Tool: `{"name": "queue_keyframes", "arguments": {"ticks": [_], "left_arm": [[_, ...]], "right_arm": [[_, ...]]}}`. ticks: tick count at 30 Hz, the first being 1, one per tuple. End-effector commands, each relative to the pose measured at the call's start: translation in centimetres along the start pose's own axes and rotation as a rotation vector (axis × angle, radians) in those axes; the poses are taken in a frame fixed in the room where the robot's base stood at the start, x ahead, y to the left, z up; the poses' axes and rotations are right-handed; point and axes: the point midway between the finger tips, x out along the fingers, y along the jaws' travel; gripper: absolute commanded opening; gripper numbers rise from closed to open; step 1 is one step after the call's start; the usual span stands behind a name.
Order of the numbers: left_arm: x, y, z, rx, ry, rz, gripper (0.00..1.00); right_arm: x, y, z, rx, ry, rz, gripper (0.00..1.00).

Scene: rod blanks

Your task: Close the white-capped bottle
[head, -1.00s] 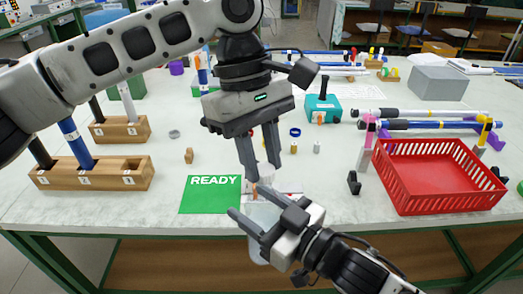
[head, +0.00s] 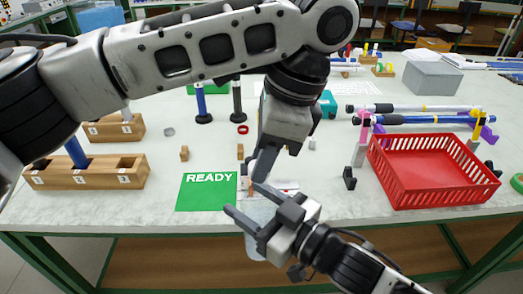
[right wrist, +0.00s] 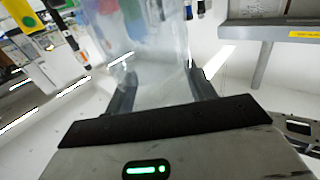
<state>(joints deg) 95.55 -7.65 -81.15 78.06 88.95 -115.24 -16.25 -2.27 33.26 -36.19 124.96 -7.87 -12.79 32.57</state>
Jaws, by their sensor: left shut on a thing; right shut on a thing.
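The clear, pale bottle (head: 258,214) is held near the table's front edge by my right gripper (head: 246,200), whose fingers lie on either side of it. The bottle's lower part shows below the gripper. In the right wrist view the see-through bottle (right wrist: 150,65) stands between the fingers. My left gripper (head: 256,178) is shut just above the bottle, pointing down at its top. What it grips is hidden by its own fingers. I cannot make out the white cap or whether it touches the bottle neck.
A green READY mat (head: 207,192) lies left of the bottle. Wooden rod blocks (head: 85,175) stand at the left. A red ring (head: 243,130) and small blocks lie behind.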

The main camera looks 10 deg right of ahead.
Motion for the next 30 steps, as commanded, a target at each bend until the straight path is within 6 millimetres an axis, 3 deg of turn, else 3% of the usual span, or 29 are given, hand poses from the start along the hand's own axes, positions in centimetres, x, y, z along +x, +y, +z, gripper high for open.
{"name": "queue_keyframes", "arguments": {"ticks": [9, 21, 27, 30], "left_arm": [[0.17, 0.4, 0.36, 0.915, 0.007, -0.277, 0.07], [0.41, 0.42, 0.83, 1.921, 0.011, -0.576, 0.07], [0.45, 0.33, 0.9, 2.277, 0.011, -0.679, 0.07], [0.4, 0.37, 0.85, 2.266, 0.007, -0.673, 0.07]], "right_arm": [[0.0, -0.07, -0.08, 0.0, 0.002, -0.002, 0.0], [0.0, -0.07, -0.09, -0.001, 0.002, -0.002, 0.0], [0.0, -0.05, -0.09, -0.002, 0.002, -0.001, 0.0], [0.0, -0.04, -0.09, -0.002, 0.002, -0.001, 0.0]]}}
